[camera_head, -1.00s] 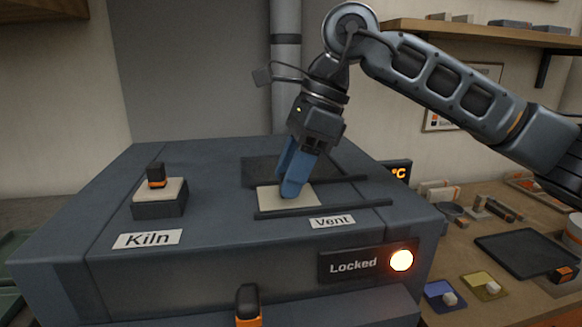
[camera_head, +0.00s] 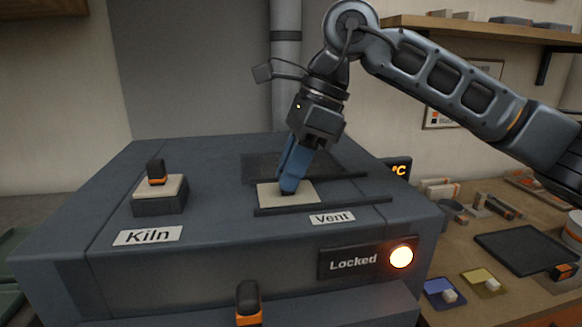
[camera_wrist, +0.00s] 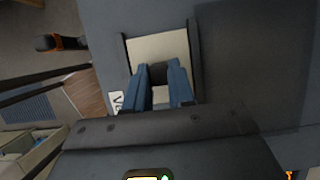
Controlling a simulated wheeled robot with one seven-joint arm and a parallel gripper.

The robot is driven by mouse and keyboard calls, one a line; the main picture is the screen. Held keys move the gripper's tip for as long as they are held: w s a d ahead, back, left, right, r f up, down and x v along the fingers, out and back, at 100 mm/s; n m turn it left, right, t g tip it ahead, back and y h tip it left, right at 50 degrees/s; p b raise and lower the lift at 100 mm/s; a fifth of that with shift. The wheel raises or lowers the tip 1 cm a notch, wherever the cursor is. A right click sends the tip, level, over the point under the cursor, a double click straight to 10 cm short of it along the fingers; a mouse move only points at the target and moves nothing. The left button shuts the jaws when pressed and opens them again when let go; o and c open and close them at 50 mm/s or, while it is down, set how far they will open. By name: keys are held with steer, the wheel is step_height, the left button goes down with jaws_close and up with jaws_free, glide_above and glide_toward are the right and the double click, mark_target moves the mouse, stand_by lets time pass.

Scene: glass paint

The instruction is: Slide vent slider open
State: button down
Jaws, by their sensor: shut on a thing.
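The vent slider is a cream plate (camera_head: 268,195) with a small dark knob, lying between two dark rails on top of the grey kiln (camera_head: 200,260). A dark mesh vent opening (camera_head: 262,168) shows behind and beside the plate. My gripper (camera_head: 288,189) points down at the plate, with its blue fingers shut on the dark knob. In the wrist view the cream plate (camera_wrist: 160,50) lies ahead of the fingertips (camera_wrist: 158,72), and the dark knob sits between them. The fingers hide most of the knob in the head view.
A cream-topped switch block (camera_head: 160,198) with an orange and black knob stands left on the kiln. The front rail (camera_head: 325,205) runs beside the "Vent" label. A cluttered bench (camera_head: 500,235) lies at right.

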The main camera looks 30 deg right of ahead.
steer(key=shift+d+f, duration=0.1)
steer(key=shift+d, duration=0.15)
steer(key=d+b, duration=0.1)
steer(key=d, duration=0.1)
steer(key=s+d+b, duration=0.1)
steer(key=d+b, duration=0.1)
steer(key=s+d+b, duration=0.1)
steer(key=d, duration=0.2)
steer(key=shift+s+b, duration=0.15)
steer(key=shift+b, duration=0.2)
steer(key=shift+s+d, duration=0.1)
steer(key=shift+d, duration=0.1)
steer(key=c, duration=1)
jaws_free()
steer(key=shift+d, duration=0.1)
steer(key=shift+o, duration=0.2)
steer(key=shift+r, duration=0.2)
